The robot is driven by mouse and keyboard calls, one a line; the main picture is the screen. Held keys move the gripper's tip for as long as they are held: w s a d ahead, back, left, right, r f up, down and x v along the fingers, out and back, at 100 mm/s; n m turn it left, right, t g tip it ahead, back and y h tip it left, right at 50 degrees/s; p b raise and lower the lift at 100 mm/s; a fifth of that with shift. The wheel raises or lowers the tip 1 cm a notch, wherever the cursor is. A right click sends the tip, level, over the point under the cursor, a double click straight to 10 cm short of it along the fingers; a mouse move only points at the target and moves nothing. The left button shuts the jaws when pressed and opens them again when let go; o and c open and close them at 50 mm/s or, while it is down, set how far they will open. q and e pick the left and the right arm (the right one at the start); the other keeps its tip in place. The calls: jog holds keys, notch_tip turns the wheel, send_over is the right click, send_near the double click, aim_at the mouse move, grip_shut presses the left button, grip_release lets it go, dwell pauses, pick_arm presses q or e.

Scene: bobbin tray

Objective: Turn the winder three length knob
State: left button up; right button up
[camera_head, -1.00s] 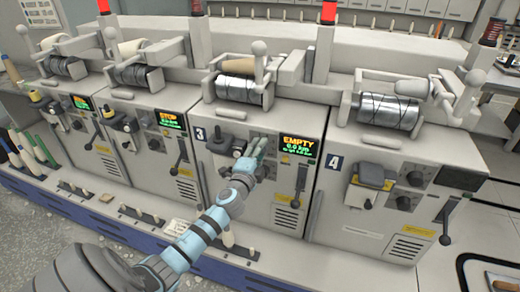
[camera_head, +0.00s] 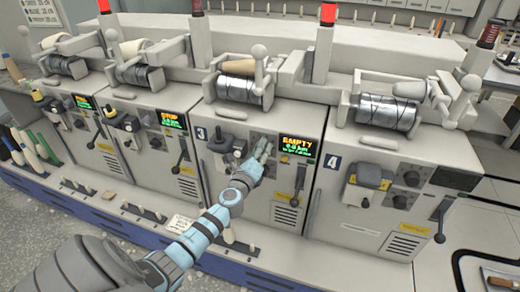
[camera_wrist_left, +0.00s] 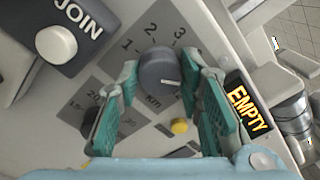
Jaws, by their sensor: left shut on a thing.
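Winder three is the grey machine (camera_head: 234,199) marked 3. Its length knob (camera_wrist_left: 160,68) is dark grey and round, with a white pointer mark. In the left wrist view it sits on a grey dial with 1, 2, 3 and km; the mark faces lower right. My left gripper (camera_head: 263,150) is at the machine's front panel. In the wrist view its teal fingers (camera_wrist_left: 163,84) are on both sides of the knob, shut on it. In the head view the fingers hide the knob. My right gripper is out of view.
The screen (camera_head: 297,149) reads EMPTY. A second dark knob (camera_wrist_left: 90,121) is partly behind a finger. A yellow button (camera_wrist_left: 179,126) and the JOIN button (camera_wrist_left: 56,44) are close by. A black lever (camera_head: 298,184) hangs right of my gripper. Winder four (camera_head: 350,222) stands right.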

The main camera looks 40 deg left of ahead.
pick_arm(q)
jog(key=shift+m, duration=0.6)
jog(key=o, duration=1.2)
jog(key=v, duration=1.2)
